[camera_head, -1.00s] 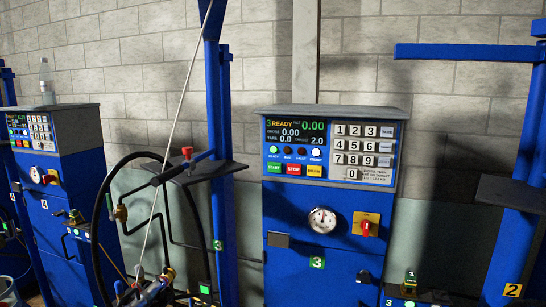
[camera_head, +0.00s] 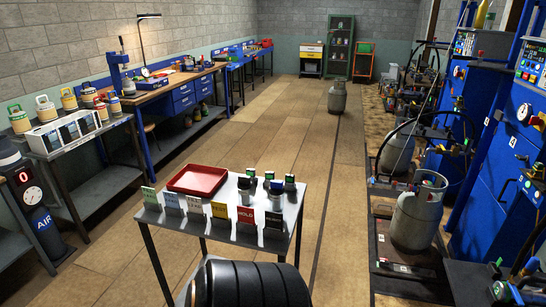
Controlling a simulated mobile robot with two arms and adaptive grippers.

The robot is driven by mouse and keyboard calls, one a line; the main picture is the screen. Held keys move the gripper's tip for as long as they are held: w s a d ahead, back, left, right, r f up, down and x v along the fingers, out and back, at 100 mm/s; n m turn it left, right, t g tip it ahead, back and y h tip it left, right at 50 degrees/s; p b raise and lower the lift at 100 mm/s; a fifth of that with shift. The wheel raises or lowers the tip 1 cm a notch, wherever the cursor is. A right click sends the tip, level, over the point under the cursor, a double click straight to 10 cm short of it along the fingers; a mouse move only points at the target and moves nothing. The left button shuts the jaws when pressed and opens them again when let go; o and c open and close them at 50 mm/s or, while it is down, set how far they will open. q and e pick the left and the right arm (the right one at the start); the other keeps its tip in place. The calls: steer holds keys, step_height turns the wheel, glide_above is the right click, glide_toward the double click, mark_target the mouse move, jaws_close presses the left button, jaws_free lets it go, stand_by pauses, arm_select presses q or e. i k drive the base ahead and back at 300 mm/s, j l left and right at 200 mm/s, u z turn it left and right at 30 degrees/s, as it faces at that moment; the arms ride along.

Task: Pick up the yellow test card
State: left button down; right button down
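The yellow test card (camera_head: 219,210) stands upright near the front edge of a small grey table (camera_head: 221,233). It is in a row of cards, between a white card (camera_head: 194,205) on its left and a red card marked HOLD (camera_head: 246,216) on its right. A green card (camera_head: 149,197), a pale blue card (camera_head: 171,202) and a dark card (camera_head: 273,221) also stand in this row. Neither of my grippers is in view.
A red tray (camera_head: 197,180) and several small devices lie behind the cards. A black ribbed shape fills the bottom centre; I cannot tell what it is. Gas cylinders (camera_head: 417,215) and blue machines stand right, workbenches left. The floor (camera_head: 290,125) beyond the table is largely clear.

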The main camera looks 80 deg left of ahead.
mark_target(220, 209)
steer(key=u, duration=2.95)
